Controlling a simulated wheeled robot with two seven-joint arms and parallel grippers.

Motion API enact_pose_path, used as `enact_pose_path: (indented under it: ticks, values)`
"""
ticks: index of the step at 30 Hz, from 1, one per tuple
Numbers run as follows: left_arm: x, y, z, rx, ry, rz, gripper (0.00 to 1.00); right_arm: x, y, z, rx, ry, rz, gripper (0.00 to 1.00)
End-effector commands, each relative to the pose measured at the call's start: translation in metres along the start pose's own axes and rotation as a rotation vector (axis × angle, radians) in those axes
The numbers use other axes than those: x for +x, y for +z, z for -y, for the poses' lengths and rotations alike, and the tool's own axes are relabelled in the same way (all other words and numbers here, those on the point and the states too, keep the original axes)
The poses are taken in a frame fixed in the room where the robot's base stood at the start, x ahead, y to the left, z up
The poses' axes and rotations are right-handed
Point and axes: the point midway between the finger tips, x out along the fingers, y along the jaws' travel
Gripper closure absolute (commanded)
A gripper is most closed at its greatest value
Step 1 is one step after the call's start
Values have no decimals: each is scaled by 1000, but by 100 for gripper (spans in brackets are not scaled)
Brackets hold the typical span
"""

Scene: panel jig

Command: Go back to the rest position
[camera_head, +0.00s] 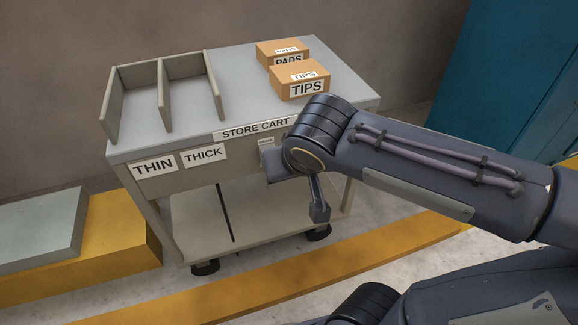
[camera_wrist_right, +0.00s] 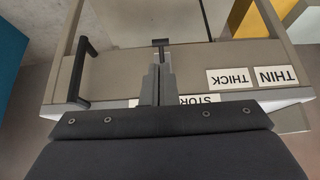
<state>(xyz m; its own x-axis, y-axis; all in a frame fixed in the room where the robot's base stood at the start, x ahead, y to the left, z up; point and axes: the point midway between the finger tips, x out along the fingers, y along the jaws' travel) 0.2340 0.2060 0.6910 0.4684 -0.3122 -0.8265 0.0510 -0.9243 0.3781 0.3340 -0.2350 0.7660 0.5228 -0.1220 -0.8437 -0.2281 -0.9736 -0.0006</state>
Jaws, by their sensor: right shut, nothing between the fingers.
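My right gripper (camera_wrist_right: 157,75) is shut and empty in the right wrist view. Its fingers are close together in front of the store cart's front panel. The store cart (camera_head: 240,143) stands in the middle of the head view. Its THIN, THICK and STORE CART labels face me, and they show upside down in the wrist view. In the head view my right arm comes in from the right and bends in front of the cart's right part. I cannot make out the fingertips there. My left gripper is not in view.
The cart top bears an upright slotted rack (camera_head: 163,95), a PADS box (camera_head: 283,50) and a TIPS box (camera_head: 300,82). A dark handle (camera_wrist_right: 82,72) is near my right gripper. A yellow platform (camera_head: 118,232) stands left. A teal cabinet (camera_head: 505,75) is at right.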

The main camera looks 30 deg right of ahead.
Motion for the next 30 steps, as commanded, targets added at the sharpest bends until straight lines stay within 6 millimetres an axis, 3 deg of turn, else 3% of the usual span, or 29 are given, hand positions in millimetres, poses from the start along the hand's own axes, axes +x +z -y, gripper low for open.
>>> enact_pose_path:
  ticks: [13, 20, 27, 30]
  values:
    - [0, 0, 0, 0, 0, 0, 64, 1, 6, -3, 2, -10, 14, 100]
    - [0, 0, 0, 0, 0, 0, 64, 8, 71, -13, 11, -167, 130, 100]
    - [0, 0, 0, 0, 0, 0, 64, 8, 128, 3, 51, -410, 132, 100]
    - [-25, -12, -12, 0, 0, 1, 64, -19, 112, 6, 43, -424, 130, 100]
